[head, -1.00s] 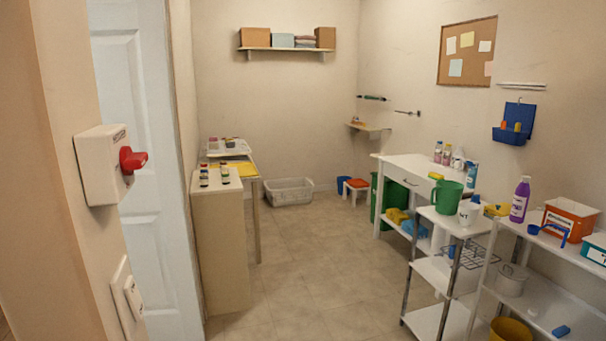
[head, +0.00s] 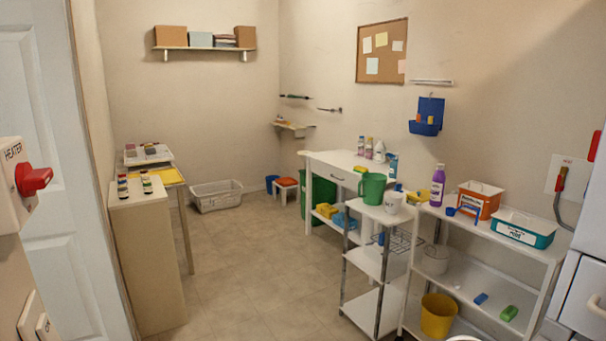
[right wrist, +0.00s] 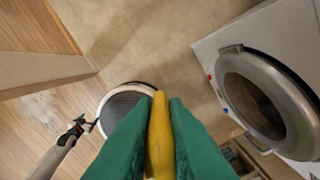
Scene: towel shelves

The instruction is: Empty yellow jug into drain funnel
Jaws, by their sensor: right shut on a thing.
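In the right wrist view my right gripper (right wrist: 160,110) is shut on a narrow yellow piece (right wrist: 160,145), probably part of the yellow jug. The green fingers hide its sides, and the rest of it is out of frame. What looks like my left gripper (right wrist: 80,125) is small at the lower left of that view; its jaws are too small to read. Neither gripper shows in the head view. I cannot make out a drain funnel in either view.
White shelves (head: 470,268) on the right hold a purple bottle (head: 438,186), an orange box (head: 480,200), a teal box (head: 523,230) and a yellow bucket (head: 438,316). A round-door appliance (right wrist: 215,50) stands right in the wrist view. The floor (head: 240,260) mid-room is clear.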

